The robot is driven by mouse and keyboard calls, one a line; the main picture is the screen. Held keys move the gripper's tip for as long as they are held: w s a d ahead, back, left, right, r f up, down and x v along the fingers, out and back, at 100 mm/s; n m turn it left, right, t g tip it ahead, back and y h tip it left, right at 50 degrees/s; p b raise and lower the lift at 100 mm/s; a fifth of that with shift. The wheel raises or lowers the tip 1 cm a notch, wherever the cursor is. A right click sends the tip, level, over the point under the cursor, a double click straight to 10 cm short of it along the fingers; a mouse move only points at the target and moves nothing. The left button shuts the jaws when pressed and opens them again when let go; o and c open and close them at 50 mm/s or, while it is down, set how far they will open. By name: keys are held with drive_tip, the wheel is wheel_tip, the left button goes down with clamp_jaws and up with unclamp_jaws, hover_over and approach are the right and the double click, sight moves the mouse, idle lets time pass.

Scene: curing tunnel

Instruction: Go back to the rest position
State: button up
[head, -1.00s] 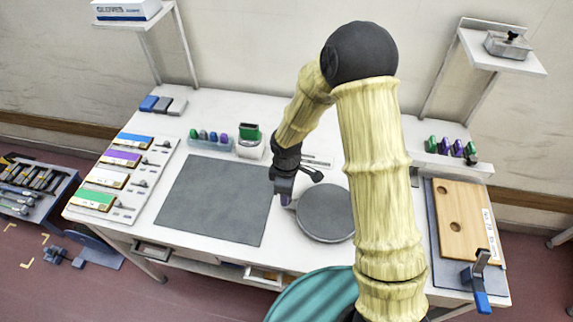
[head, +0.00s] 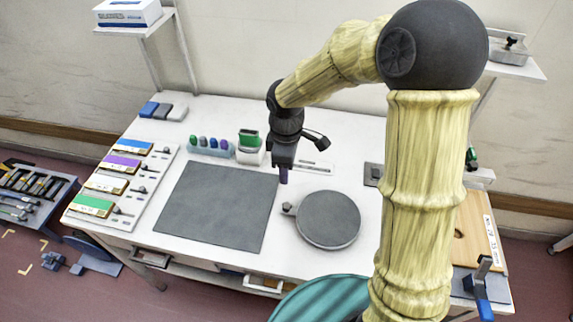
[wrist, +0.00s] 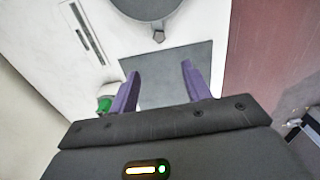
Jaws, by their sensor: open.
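My gripper (head: 283,176) hangs above the white table, between the dark grey mat and the round grey plate, pointing down. In the wrist view my gripper (wrist: 158,85) shows two purple fingers spread apart with nothing between them. The round grey plate (head: 329,219) with a small knob at its left lies on the table, just right of and nearer than my gripper. The grey mat (head: 216,205) lies flat and bare to the left.
Coloured cards on a white board (head: 132,217) line the table's left side. Small coloured items in a tray (head: 210,150) and a green-topped container (head: 250,148) stand behind the mat. A wooden board (head: 472,230) and a blue-handled clamp (head: 479,284) are at the right, partly behind my arm.

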idle(0.3)
drive_tip(key=s+d+r+m+t, duration=0.1)
drive_tip(key=s+d+m, duration=0.4)
drive_tip(key=d+m, duration=0.2)
drive_tip(key=s+d+r+m+t, duration=0.1)
drive_tip(key=s+d+m, duration=0.4)
drive_tip(key=d+m, duration=0.3)
drive_tip(key=shift+s+d+r+m+t, duration=0.2)
drive_tip(key=shift+s+d+m+t, duration=0.1)
drive_tip(key=shift+m, duration=0.2)
idle(0.5)
drive_tip(key=shift+c, duration=1.3)
drive_tip(key=shift+w+a, duration=0.1)
drive_tip(key=shift+a, duration=0.05)
